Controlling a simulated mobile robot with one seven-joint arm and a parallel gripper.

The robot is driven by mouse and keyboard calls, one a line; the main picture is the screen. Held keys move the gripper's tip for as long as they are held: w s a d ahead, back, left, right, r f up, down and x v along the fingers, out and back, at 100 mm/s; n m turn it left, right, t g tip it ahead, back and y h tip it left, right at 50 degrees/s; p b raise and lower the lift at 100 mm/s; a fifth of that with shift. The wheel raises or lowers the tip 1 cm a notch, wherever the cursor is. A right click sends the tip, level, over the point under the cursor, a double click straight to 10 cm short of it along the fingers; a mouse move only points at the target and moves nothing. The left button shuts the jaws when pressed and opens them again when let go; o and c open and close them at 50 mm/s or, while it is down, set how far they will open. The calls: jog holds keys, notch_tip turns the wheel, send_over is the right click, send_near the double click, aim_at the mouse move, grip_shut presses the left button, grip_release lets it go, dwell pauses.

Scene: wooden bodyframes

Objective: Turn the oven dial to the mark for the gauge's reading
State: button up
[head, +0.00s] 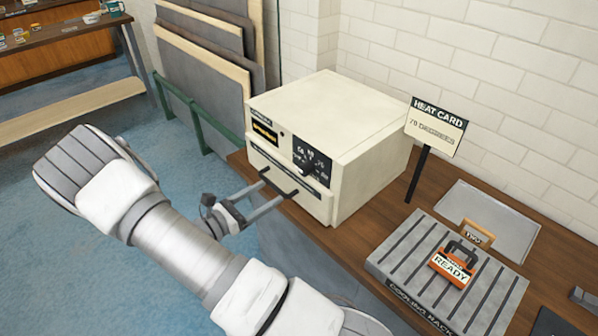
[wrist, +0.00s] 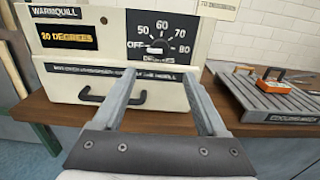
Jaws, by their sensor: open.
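The cream oven (head: 372,150) stands on the wooden bench. Its dial (wrist: 160,47) is on a black panel marked OFF, 50, 60, 70 and 80; the knob's exact pointing is too small to tell. A lit display (wrist: 66,37) on the oven front seems to read 20 DEGREES, in blurred letters. The heat card (head: 437,126) on a post beside the oven reads 70 degrees. My gripper (head: 272,190) is open and empty in front of the oven, near its black handle (wrist: 112,97). In the wrist view, the fingers (wrist: 163,76) reach up below the dial, apart from it.
A grey slotted plate (head: 400,262) with an orange READY tag (head: 452,268) lies on the bench at right. A grey tray (head: 495,215) is behind it. Dark panels (head: 205,50) lean at the back left. The blue floor at left is clear.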

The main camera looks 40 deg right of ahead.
aim_at(302, 172)
jog(key=d, duration=0.8)
jog(key=w+d+p, duration=0.1)
jog(key=d, duration=0.3)
jog(key=shift+d, duration=0.15)
grip_shut()
